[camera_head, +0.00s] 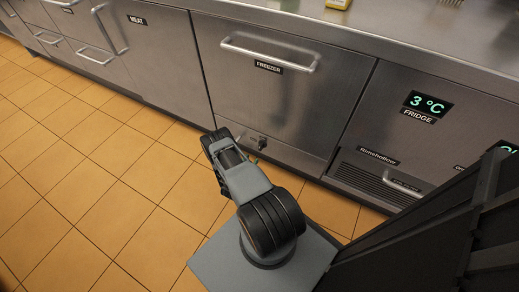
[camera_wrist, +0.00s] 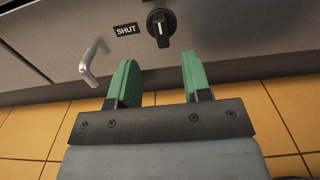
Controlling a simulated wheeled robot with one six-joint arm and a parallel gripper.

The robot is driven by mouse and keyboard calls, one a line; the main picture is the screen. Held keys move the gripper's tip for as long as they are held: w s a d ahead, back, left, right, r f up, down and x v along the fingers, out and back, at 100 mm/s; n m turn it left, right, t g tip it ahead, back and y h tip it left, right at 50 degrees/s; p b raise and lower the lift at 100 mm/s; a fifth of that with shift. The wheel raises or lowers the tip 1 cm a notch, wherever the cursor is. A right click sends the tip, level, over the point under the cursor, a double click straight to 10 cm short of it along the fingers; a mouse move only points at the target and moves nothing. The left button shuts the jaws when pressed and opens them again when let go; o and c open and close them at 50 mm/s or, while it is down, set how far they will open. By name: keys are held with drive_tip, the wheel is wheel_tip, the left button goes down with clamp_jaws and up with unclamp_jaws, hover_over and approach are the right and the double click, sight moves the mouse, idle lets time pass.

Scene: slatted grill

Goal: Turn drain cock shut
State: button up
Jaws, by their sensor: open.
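The drain cock (camera_wrist: 161,28) is a small round black knob with a raised grip bar on the steel front, at the top of the wrist view. Its bar looks roughly upright in that view. A black SHUT label (camera_wrist: 126,29) is to its left. In the head view a small dark fitting (camera_head: 262,143), likely the cock, shows low on the freezer front beside my arm. My gripper (camera_wrist: 159,63) has two green fingers spread apart with nothing between them. The knob lies beyond the gap between the fingertips, apart from them. My gripper's fingers are hidden in the head view.
A bent metal handle (camera_wrist: 90,62) sticks out left of the knob. The freezer drawer (camera_head: 275,95) has a long bar handle (camera_head: 268,55) above. A fridge panel (camera_head: 425,105) and vent grille (camera_head: 370,183) are at right. Open tiled floor (camera_head: 90,190) lies at left.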

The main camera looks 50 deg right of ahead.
sight(259, 148)
drive_tip(key=b+x, duration=0.2)
drive_tip(key=x, duration=0.7)
drive_tip(key=shift+d, duration=0.1)
clamp_jaws()
